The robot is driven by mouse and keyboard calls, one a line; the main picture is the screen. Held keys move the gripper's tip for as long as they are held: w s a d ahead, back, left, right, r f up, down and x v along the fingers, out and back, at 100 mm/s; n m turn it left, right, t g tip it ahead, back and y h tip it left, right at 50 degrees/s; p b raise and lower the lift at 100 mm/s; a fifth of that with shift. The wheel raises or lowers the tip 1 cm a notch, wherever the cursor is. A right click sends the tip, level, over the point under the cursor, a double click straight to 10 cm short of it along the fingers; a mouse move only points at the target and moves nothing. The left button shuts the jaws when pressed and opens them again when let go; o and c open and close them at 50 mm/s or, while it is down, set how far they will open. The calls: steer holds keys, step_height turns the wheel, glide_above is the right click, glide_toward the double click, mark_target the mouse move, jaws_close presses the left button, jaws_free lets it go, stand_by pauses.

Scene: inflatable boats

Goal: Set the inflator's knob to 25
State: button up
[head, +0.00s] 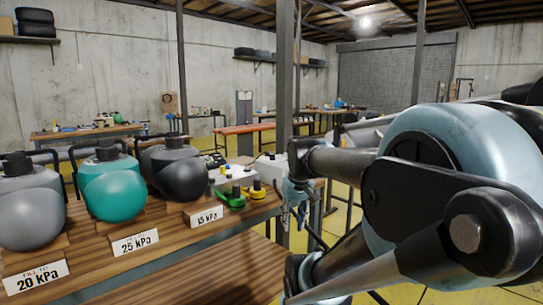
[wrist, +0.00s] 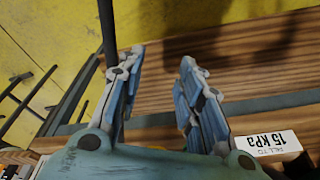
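My gripper (head: 297,200) hangs beyond the right end of the wooden workbench in the head view. In the wrist view my gripper (wrist: 158,62) has its two blue-grey fingers apart, with nothing between them and bench wood and yellow floor below. A pale box (head: 270,168), perhaps the inflator, stands at the bench's far end, just left of my gripper. I cannot make out its knob or any scale, and my gripper and arm may hide part of it. It does not show clearly in the wrist view.
Grey, teal (head: 115,190) and black inflatables sit on the bench (head: 200,262) with labels 20, 25 and 15 kPa (head: 203,216). Green (head: 232,197) and yellow (head: 257,190) fittings lie near the pale box. A metal post (head: 287,80) rises behind. The bench front is clear.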

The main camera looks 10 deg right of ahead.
steer(key=w+d+r+n+y, duration=0.1)
steer(key=w+r+n, duration=0.2)
steer(key=w+r, duration=1.6)
steer(key=n+t+y, duration=0.1)
steer(key=n, duration=0.2)
glide_toward(273, 155)
steer(key=x, duration=0.4)
steer(key=w+x, duration=0.1)
steer(key=x, duration=0.4)
steer(key=shift+w+r, duration=0.15)
steer(key=shift+c, duration=0.5)
jaws_close()
